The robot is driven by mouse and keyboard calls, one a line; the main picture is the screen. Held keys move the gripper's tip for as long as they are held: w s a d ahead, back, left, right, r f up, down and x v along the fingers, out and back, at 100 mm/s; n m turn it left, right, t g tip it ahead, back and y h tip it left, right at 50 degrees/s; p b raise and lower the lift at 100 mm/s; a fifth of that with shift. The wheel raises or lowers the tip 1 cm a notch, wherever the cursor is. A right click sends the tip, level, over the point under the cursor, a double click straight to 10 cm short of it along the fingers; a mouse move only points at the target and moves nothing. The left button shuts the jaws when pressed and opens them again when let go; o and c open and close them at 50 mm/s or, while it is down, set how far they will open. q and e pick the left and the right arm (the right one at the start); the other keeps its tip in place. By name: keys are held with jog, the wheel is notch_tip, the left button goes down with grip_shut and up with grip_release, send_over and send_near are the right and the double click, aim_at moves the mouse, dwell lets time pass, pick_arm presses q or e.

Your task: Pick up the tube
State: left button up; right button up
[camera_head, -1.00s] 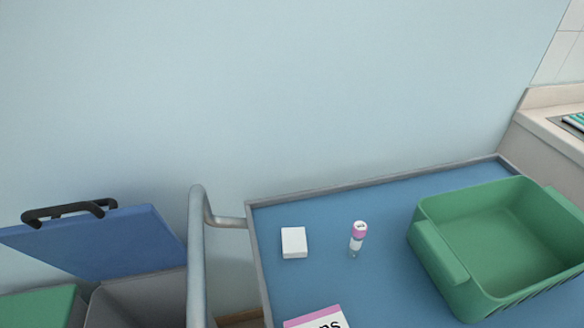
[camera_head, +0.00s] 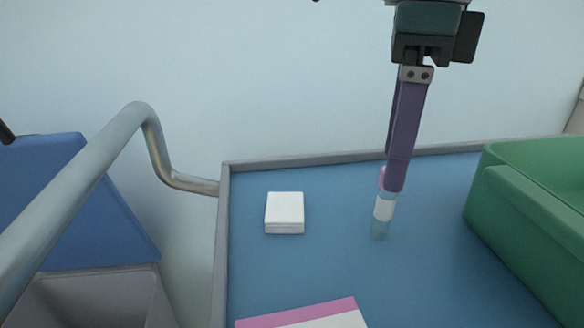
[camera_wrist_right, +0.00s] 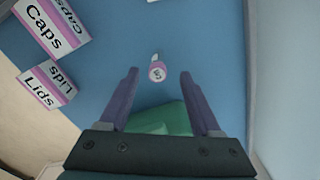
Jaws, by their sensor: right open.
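The tube (camera_head: 383,208) stands upright on the blue tray, with a pink cap, a white label and a clear lower end. In the head view my right gripper (camera_head: 398,185) points down from above, and its purple fingers hide part of the tube's cap. In the right wrist view the tube (camera_wrist_right: 157,72) shows cap-on between and beyond the two fingertips, with a gap on both sides. The right gripper (camera_wrist_right: 159,74) is open and empty. My left gripper is in neither view.
A small white box (camera_head: 285,212) lies left of the tube. A green bin (camera_head: 520,225) stands at the right. Boxes marked Caps (camera_wrist_right: 50,25) and Lids (camera_wrist_right: 47,85) show in the wrist view. The blue tray (camera_head: 330,265) has a raised grey rim and a metal handle (camera_head: 150,130).

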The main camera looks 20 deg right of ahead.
aim_at(378, 236)
notch_tip(378, 236, down, 6)
jog(key=shift+s+a+r+b, duration=0.1)
jog(key=shift+s+b, duration=0.05)
jog(key=shift+b, duration=0.3)
grip_shut()
dwell(0.4)
